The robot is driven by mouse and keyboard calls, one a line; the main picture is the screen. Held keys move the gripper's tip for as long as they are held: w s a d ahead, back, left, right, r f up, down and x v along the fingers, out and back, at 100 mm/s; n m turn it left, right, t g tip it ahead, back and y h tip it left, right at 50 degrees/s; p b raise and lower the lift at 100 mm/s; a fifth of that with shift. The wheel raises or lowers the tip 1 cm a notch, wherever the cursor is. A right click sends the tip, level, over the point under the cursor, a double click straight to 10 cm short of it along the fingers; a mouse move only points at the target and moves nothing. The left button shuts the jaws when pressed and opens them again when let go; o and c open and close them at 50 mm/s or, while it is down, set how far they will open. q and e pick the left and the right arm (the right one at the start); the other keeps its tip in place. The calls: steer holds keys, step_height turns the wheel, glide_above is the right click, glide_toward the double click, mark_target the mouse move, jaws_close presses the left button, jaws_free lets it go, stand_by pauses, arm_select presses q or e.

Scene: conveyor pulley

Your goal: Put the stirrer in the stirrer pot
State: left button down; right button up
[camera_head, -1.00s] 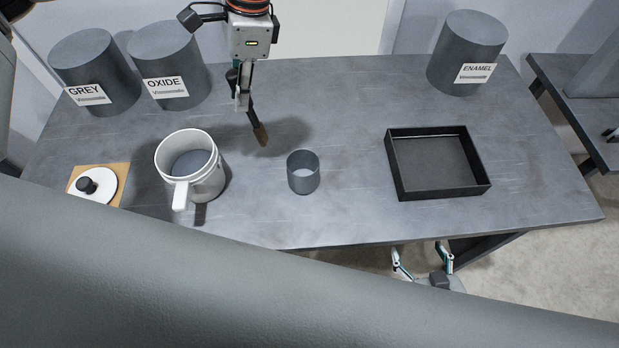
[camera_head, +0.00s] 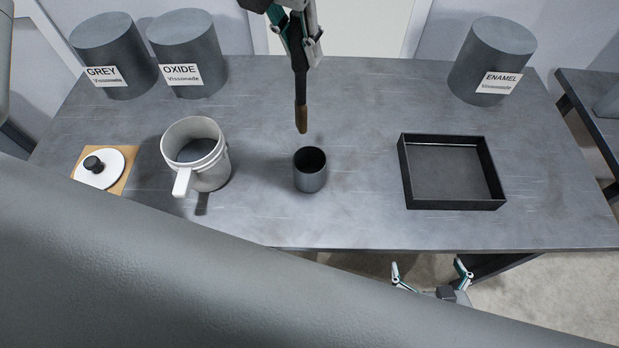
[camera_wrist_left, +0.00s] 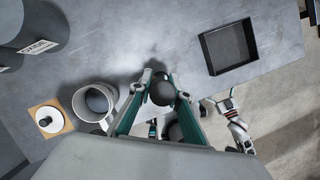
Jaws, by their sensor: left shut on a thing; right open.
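The stirrer (camera_head: 300,85) is a dark rod with a brown tip. My left gripper (camera_head: 298,45) is shut on its upper part and holds it nearly upright, tip down. The stirrer pot (camera_head: 310,172) is a small dark open cup on the table. In the head view the tip shows just above and behind the pot's rim, apart from it. In the left wrist view the stirrer's round dark end (camera_wrist_left: 162,92) sits between the left fingers, and the pot is partly hidden behind the gripper. My right gripper (camera_head: 432,278) is open and empty beyond the table's front edge.
A white mug (camera_head: 214,172) with a handle stands left of the pot. A white lid (camera_head: 112,172) lies on a tan board. A black tray (camera_head: 404,178) is at the right. Grey, oxide and enamel cans (camera_head: 190,50) stand at the back.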

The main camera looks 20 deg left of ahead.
arm_select(q)
step_height(320, 180, up, 4)
steer(key=s+d+r+m+g+h, duration=0.1)
steer(key=s+d+m+g+h, duration=0.15)
steer(key=m, duration=0.65)
step_height(320, 180, down, 20)
steer(key=shift+w+a+t, duration=0.25)
steer(key=shift+t, duration=0.1)
steer(key=shift+f, duration=0.15)
steer(key=c, duration=2.3)
jaws_free()
steer(key=shift+f+b, duration=0.1)
steer(key=shift+b, duration=0.25)
steer(key=o, duration=0.4)
